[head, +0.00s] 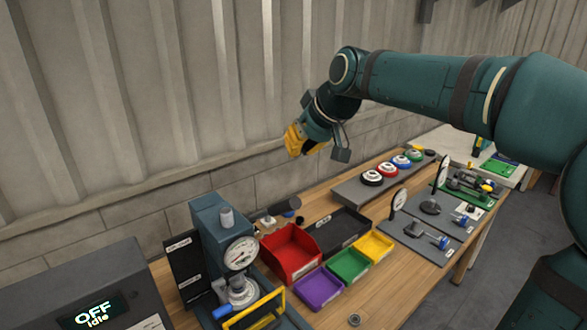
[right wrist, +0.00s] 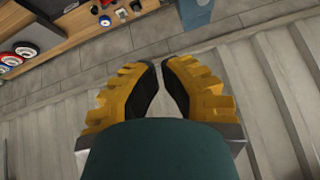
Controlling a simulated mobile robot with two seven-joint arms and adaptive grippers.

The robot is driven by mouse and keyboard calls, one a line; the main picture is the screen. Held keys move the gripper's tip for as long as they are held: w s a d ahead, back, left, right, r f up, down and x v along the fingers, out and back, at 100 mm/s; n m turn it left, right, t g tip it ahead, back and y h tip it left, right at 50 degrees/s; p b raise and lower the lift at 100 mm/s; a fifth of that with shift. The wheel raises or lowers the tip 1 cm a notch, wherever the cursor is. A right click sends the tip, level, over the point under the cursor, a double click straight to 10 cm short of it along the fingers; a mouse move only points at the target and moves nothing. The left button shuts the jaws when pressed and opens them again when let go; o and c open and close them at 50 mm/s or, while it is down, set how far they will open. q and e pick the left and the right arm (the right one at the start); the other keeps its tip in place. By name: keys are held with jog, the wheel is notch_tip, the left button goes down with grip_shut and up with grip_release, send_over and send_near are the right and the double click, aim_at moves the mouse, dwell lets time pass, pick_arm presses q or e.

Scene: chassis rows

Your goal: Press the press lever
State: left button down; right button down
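The press (head: 208,222) is a blue-grey upright machine at the lower left in the head view, with a round white dial gauge (head: 241,254) on its front. A dark bar with a rounded end (head: 284,208) sticks out to its right; it looks like the press lever, but its joint to the press is unclear. My right gripper (head: 293,141) has yellow fingers and hangs in the air above and behind the bench, up and right of the press, touching nothing. In the right wrist view its fingertips (right wrist: 160,64) nearly meet, with nothing between them. My left gripper is out of view.
A red bin (head: 290,247), a black tray and small purple, green and yellow bins stand right of the press. Coloured buttons (head: 372,178) and gauge plates lie farther right. A grey box reading "OFF Idle" (head: 97,313) is at lower left. The wall (head: 150,120) runs behind.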

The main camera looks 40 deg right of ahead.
jog(key=w+a+f, duration=0.1)
jog(key=w+f, duration=0.2)
jog(key=f, duration=0.7)
jog(key=shift+a+f, duration=0.25)
jog(key=shift+f, duration=0.05)
